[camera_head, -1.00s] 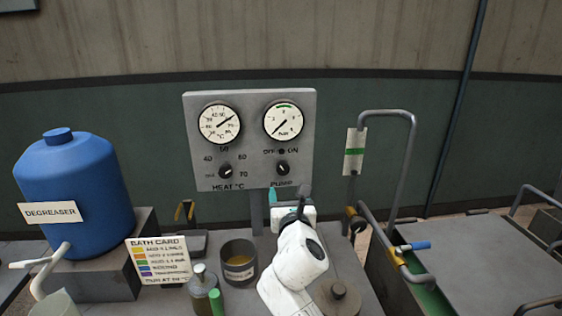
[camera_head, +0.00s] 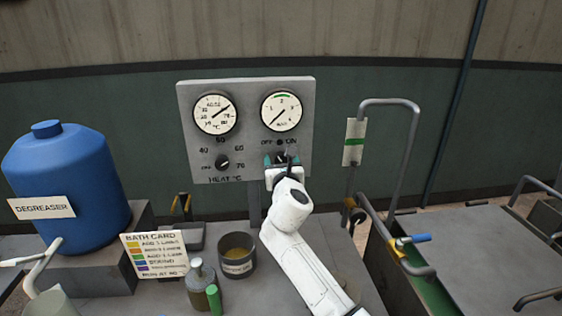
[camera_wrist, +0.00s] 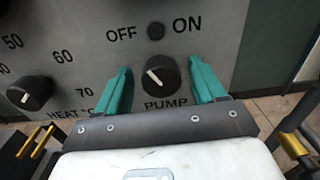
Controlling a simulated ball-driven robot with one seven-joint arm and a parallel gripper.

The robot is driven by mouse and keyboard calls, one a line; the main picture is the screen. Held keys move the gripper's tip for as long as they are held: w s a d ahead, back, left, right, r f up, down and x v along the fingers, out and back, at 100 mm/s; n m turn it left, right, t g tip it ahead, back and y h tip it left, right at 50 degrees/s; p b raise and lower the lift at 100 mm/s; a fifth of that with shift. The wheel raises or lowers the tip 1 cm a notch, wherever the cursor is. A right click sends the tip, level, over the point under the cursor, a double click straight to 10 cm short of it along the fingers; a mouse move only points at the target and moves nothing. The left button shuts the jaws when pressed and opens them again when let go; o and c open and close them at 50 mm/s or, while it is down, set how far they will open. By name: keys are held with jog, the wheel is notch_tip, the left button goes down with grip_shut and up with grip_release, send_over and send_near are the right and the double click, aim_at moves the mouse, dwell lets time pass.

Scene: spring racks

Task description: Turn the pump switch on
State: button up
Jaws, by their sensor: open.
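The pump switch is a black round knob (camera_wrist: 160,76) with a white pointer line, above the word PUMP on the grey control panel (camera_head: 248,120). In the wrist view its pointer leans up and left, toward OFF. A small dark indicator (camera_wrist: 156,31) sits between OFF and ON. My gripper (camera_wrist: 161,88) is open, with one teal finger on each side of the knob. I cannot tell whether the fingers touch it.
The heat knob (camera_head: 222,162) is left of the pump knob, under a temperature dial (camera_head: 214,114). The pump gauge (camera_head: 281,111) needle points low. A metal cup (camera_head: 237,255), a bath card (camera_head: 155,254) and a blue degreaser drum (camera_head: 66,190) stand left of my arm.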

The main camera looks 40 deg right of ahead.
jog(key=shift+w+d, duration=0.15)
jog(key=shift+w, duration=0.05)
jog(key=c, duration=1.1)
jog(key=shift+o, duration=0.2)
jog(key=shift+m, duration=0.3)
jog(key=m+b, duration=0.1)
jog(key=m, duration=0.4)
jog(key=m+b, duration=0.1)
jog(key=m, duration=0.5)
jog(key=shift+s+d, duration=0.1)
jog(key=shift+m+b, duration=0.3)
